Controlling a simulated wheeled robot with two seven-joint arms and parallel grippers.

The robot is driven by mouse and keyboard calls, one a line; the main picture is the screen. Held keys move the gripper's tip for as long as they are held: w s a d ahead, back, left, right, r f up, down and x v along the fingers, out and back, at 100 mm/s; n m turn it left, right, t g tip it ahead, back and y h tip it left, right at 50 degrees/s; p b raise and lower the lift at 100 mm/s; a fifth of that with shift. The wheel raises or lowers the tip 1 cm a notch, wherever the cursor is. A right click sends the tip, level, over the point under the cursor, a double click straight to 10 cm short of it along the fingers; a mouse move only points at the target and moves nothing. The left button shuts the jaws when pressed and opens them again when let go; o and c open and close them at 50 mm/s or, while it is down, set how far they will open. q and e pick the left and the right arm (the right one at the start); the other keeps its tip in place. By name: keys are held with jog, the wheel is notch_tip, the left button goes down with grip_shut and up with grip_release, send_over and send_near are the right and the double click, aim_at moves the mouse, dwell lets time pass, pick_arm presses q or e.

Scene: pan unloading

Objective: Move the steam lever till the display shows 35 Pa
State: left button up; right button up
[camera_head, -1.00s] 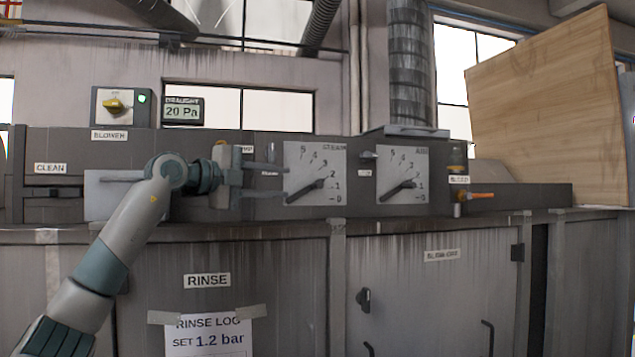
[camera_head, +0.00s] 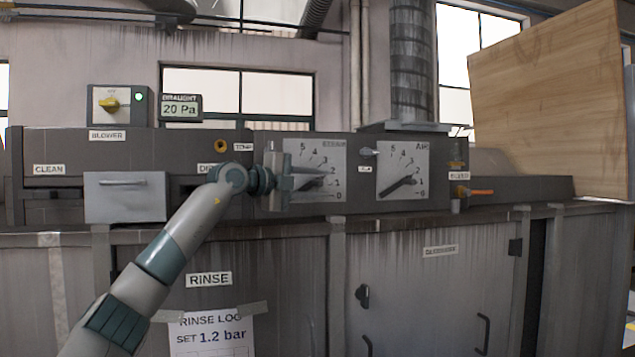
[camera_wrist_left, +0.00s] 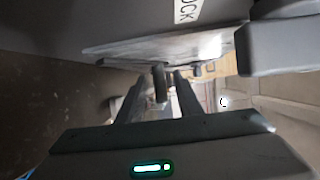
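The draught display (camera_head: 180,107) reads 20 Pa. The steam dial (camera_head: 330,160) is a pale plate with a scale from 0 to 5. The dark steam lever (camera_head: 315,184) on it is partly hidden by my left gripper (camera_head: 305,179), and its tip points near 2. My left gripper is in front of the dial's left part, its fingers pointing right. In the left wrist view, the fingers (camera_wrist_left: 158,88) are apart, with a dark peg-like part (camera_wrist_left: 160,80), likely the lever, between or just beyond them. I cannot tell if they touch it. My right gripper is not in view.
The air dial (camera_head: 402,170) with its own lever is to the right. A small knob (camera_head: 368,152) sits between the dials. A valve with an orange handle (camera_head: 475,191) is further right. The blower switch (camera_head: 110,104) and a drawer (camera_head: 125,197) are on the left.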

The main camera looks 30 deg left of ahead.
pick_arm(q)
jog(key=shift+c, duration=0.3)
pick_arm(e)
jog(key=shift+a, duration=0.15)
pick_arm(q)
grip_shut()
jog(key=shift+f+b, duration=0.15)
jog(key=shift+b, duration=0.5)
jog(key=t+b, duration=0.1)
jog(key=b, duration=0.1)
jog(key=r+n+t+b, duration=0.1)
jog(key=b, duration=0.2)
jog(key=shift+s+a+h, duration=0.3)
jog(key=shift+s+h, duration=0.05)
jog(key=shift+h, duration=0.05)
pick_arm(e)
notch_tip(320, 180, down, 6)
pick_arm(q)
jog(key=shift+s+a+r+n+t+b, duration=0.25)
jog(key=shift+r+n+t+b, duration=0.15)
jog(key=shift+r+t+b, duration=0.25)
jog(key=shift+o, duration=0.3)
grip_release()
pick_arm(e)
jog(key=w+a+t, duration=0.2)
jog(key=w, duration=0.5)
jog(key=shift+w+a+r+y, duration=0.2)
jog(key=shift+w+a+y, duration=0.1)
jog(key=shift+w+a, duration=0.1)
